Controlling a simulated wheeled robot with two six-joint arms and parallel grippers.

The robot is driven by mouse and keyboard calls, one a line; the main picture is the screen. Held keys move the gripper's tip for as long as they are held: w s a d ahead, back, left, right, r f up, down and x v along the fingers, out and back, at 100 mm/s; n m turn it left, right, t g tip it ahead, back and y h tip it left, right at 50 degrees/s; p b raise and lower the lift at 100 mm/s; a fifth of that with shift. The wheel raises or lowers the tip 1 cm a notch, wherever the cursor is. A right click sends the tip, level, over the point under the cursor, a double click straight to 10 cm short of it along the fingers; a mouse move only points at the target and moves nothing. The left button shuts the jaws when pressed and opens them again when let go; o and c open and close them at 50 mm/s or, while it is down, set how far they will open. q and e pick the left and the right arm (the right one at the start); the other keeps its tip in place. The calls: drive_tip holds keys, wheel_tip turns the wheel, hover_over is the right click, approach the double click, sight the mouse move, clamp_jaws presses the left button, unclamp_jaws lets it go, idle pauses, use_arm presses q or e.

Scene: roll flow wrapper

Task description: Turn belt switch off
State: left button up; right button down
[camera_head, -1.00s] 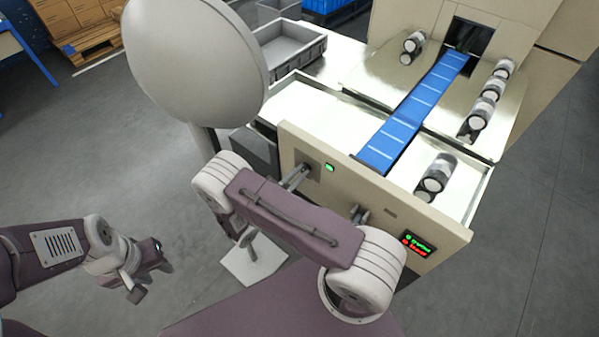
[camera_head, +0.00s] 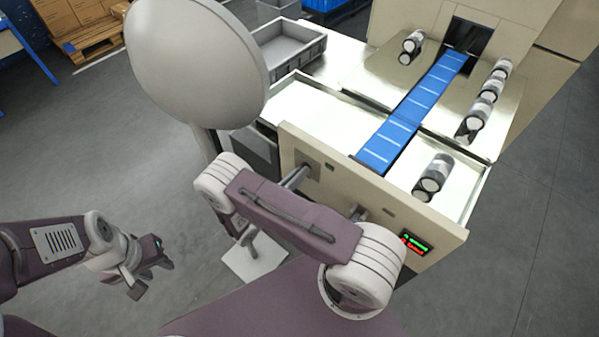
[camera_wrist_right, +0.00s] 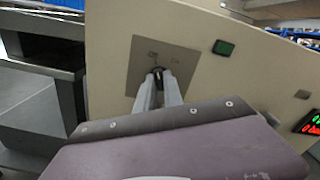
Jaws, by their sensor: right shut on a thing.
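The belt switch (camera_wrist_right: 157,71) is a small dark knob on a grey square plate (camera_wrist_right: 140,95) on the machine's cream front panel. My right gripper (camera_wrist_right: 158,78) is shut on the knob, with its two fingers at either side of it. In the head view, my right gripper (camera_head: 303,172) reaches the panel's left part, and my own arm and the fingers hide most of the switch. The indicator lamp (camera_wrist_right: 223,47) right of the plate looks dark green and unlit. My left gripper (camera_head: 150,278) hangs over the floor at the left, empty, with its fingers apart.
The blue belt (camera_head: 405,120) runs back into the machine's opening, with several rolls (camera_head: 490,90) on the metal decks beside it. A lit red and green display (camera_head: 415,244) sits on the panel's right end. A grey tray (camera_head: 290,48) stands behind.

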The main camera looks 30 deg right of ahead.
drive_tip(key=shift+n, duration=0.5)
drive_tip(key=c, duration=1.5)
unclamp_jaws()
drive_tip(key=shift+o, duration=0.2)
drive_tip(key=v, duration=0.9)
